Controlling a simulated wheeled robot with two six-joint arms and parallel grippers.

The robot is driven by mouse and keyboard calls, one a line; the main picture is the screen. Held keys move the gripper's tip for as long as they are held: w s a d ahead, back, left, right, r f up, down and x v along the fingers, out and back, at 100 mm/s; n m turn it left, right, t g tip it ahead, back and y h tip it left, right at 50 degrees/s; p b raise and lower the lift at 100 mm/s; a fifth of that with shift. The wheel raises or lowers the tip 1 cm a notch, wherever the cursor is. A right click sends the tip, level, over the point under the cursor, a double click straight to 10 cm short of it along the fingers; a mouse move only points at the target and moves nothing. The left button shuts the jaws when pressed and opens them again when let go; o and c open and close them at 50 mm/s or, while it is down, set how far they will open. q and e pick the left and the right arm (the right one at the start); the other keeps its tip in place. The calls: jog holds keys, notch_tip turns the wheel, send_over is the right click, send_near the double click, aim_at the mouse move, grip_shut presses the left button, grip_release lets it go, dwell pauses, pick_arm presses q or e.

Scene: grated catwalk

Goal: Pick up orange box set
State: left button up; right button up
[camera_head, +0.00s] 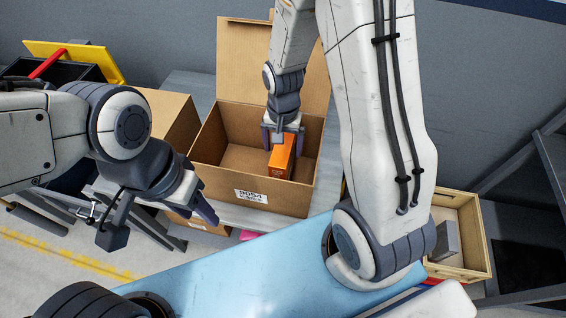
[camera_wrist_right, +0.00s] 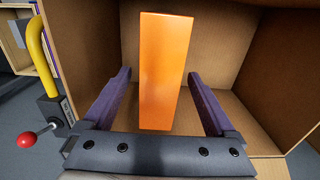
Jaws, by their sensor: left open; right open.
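An orange box (camera_head: 282,157) stands inside an open cardboard box (camera_head: 216,166). My right gripper (camera_head: 281,142) reaches down into the cardboard box from above, at the orange box. In the right wrist view, the orange box (camera_wrist_right: 163,72) is between the two open fingers of the right gripper (camera_wrist_right: 160,100), with a gap on both sides. My left gripper (camera_head: 160,222) is open and empty, in front of and to the left of the cardboard box. Part of the orange box is hidden by the right gripper in the head view.
A closed cardboard box (camera_head: 172,112) stands left of the open one. A black bin with a yellow lid (camera_head: 75,55) is at the far left. A wooden crate (camera_head: 474,229) holding a grey block is at the right. A yellow handle (camera_wrist_right: 40,60) and red knob (camera_wrist_right: 26,140) show at the wrist view's left.

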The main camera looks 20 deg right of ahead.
jog(key=shift+c, duration=0.3)
grip_shut()
jog(key=shift+r, duration=0.15)
